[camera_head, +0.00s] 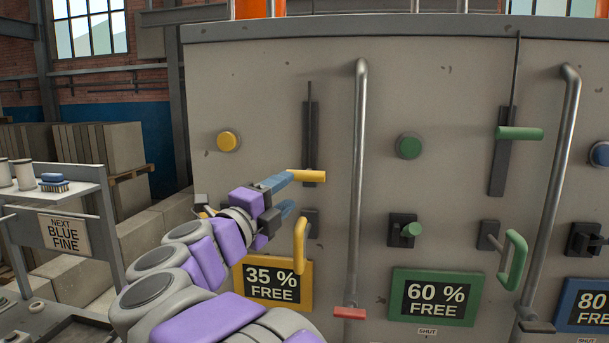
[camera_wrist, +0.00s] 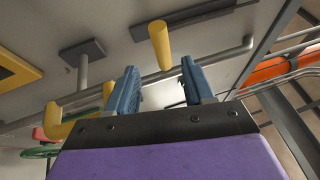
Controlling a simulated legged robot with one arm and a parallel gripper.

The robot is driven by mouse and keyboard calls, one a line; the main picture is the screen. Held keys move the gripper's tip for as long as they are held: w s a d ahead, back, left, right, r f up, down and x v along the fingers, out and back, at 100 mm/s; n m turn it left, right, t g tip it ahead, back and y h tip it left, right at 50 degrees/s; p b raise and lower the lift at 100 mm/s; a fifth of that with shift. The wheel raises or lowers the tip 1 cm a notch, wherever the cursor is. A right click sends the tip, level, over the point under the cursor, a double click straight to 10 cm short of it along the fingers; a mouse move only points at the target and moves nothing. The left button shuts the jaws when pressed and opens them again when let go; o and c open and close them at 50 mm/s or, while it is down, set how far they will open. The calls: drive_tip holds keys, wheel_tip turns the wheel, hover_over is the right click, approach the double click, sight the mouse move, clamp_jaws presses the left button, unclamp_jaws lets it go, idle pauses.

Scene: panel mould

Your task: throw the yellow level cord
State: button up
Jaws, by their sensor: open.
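A yellow bar handle (camera_head: 308,176) sticks out from a dark vertical slot (camera_head: 310,130) in the grey panel, with a thin dark rod rising above it. My gripper (camera_head: 283,196) is open beside its left end in the head view. In the wrist view the yellow bar handle (camera_wrist: 160,45) shows just beyond and between the two blue fingertips (camera_wrist: 160,72), with no visible grip on it. A yellow bent lever (camera_head: 299,243) stands below my gripper, and a yellow round knob (camera_head: 229,141) is at upper left. I cannot make out any loose cord.
A yellow "35 % FREE" sign (camera_head: 272,285) is below my gripper. A vertical metal bar (camera_head: 358,190) with a red end (camera_head: 349,312) stands just right of the yellow handle. Green controls (camera_head: 519,133) are further right. A shelf (camera_head: 50,190) is at left.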

sight(302, 180)
drive_tip(key=x, duration=0.8)
drive_tip(key=shift+w+a+p, duration=0.2)
drive_tip(key=shift+p, duration=0.2)
drive_tip(key=shift+d, duration=0.15)
drive_tip(key=shift+r, duration=0.1)
drive_tip(key=shift+d, duration=0.1)
drive_tip(key=shift+c, duration=0.2)
clamp_jaws()
